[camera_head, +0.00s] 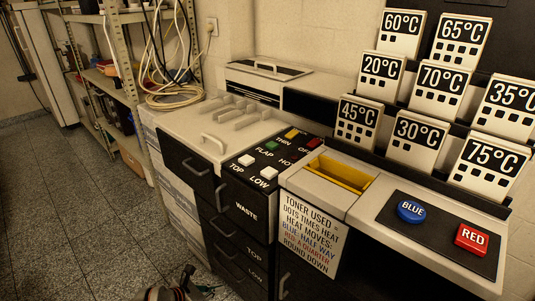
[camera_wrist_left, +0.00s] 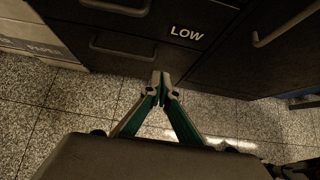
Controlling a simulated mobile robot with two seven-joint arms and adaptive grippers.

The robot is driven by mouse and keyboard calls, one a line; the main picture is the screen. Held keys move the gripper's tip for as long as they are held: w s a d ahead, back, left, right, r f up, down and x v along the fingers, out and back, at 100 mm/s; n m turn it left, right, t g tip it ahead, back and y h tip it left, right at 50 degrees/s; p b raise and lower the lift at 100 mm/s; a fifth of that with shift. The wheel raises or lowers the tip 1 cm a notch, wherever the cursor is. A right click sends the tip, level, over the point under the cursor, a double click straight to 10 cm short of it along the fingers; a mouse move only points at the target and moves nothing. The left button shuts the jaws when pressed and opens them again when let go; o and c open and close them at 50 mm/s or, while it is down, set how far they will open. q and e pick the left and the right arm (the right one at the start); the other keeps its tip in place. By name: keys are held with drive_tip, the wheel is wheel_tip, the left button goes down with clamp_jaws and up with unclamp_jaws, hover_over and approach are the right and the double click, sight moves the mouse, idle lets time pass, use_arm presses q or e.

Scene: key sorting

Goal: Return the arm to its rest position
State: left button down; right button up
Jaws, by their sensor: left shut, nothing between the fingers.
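My left gripper (camera_head: 190,281) shows at the bottom edge of the head view, low in front of the dark drawers and partly cut off. In the left wrist view its two fingers (camera_wrist_left: 160,80) meet at the tips, shut with nothing between them. Behind the tips are the dark drawer front labelled LOW (camera_wrist_left: 187,34) and the speckled tile floor (camera_wrist_left: 60,125). The gripper appears apart from the drawer handles. My right gripper is not seen.
A machine with drawers (camera_head: 237,225) stands in the middle, its handles sticking out. A blue button (camera_head: 411,211) and a red button (camera_head: 472,240) sit at the right, below several temperature cards (camera_head: 443,88). Shelving (camera_head: 110,85) stands at the back left. The floor (camera_head: 80,200) at left is clear.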

use_arm(q)
drive_tip(key=s+d+r+n+t+h+p, duration=0.1)
drive_tip(key=s+d+r+n+t+p, duration=0.1)
drive_tip(key=s+d+r+n, duration=0.3)
drive_tip(key=s+d+r+n+t+p, duration=0.1)
drive_tip(key=s+r+n+p, duration=0.15)
drive_tip(key=r+n, duration=0.4)
drive_tip(key=s+d+r+n+t+h+p, duration=0.1)
drive_tip(key=s+d+r+n+t+p, duration=0.15)
drive_tip(key=d+r+n, duration=0.35)
drive_tip(key=s+a+r+n+g+y+p, duration=0.1)
drive_tip(key=s+a+n+p, duration=0.3)
drive_tip(key=s+n, duration=0.6)
drive_tip(key=s+a+r+n+g+y+p, duration=0.1)
drive_tip(key=s+a+r+n+y+p, duration=0.2)
drive_tip(key=s+a+n, duration=0.3)
drive_tip(key=s+n+y, duration=0.1)
drive_tip(key=s+n, duration=0.4)
drive_tip(key=s, duration=0.2)
drive_tip(key=shift+a+r+p, duration=0.4)
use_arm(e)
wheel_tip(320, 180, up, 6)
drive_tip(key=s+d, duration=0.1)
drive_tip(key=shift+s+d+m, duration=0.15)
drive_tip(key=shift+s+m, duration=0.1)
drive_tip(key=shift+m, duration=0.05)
